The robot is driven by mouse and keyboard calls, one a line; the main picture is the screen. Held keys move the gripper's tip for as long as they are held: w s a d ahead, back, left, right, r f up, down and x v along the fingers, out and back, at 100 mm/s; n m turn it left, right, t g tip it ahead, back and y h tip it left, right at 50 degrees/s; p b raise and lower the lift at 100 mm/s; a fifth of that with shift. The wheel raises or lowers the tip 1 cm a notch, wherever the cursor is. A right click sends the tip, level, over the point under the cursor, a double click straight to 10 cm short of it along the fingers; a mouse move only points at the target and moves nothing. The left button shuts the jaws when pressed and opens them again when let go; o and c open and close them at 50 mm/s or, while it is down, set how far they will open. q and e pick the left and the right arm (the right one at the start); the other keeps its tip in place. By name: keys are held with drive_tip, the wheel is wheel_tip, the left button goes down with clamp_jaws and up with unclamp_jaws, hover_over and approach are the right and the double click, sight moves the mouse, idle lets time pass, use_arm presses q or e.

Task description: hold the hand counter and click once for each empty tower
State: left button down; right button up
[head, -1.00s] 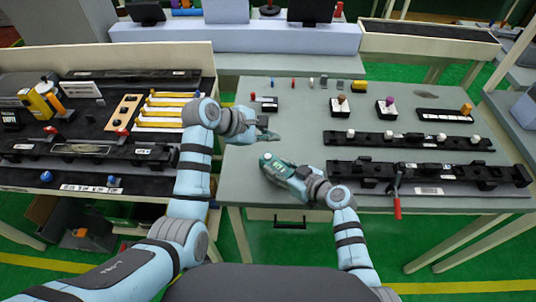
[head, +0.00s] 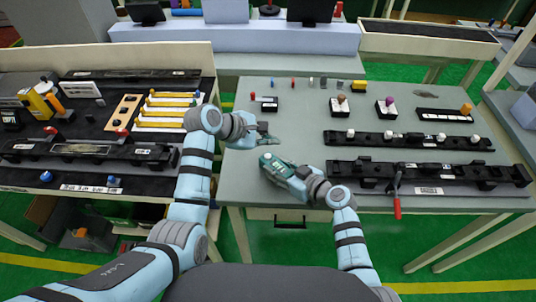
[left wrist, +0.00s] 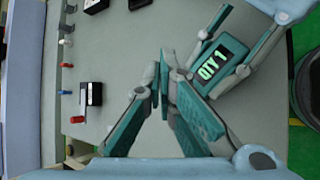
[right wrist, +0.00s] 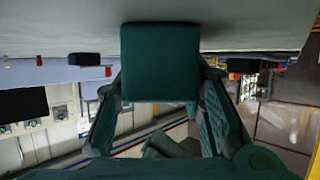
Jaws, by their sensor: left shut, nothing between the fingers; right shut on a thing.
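The hand counter (head: 272,163) is a teal box held above the near left part of the grey table. A near black rail (head: 430,176) carries several black towers. A farther rail (head: 408,141) carries white round pieces. Which towers are empty is too small to tell.
A red-handled clamp (head: 397,205) hangs at the near rail. Small coloured pegs, a yellow block (head: 358,86) and knobbed black blocks (head: 386,107) stand toward the back. A cluttered bench (head: 90,125) lies left. The grey table's middle is clear.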

sight(269, 157)
use_arm(q)
drive_tip(key=shift+f, duration=1.8)
drive_tip(key=shift+f, duration=0.15)
drive_tip(key=shift+f, duration=0.25)
drive_tip(key=shift+f, duration=0.45)
idle(0.4)
idle(0.4)
drive_tip(key=shift+r, duration=0.85)
drive_tip(key=shift+r, duration=0.1)
drive_tip(key=shift+r, duration=2.45)
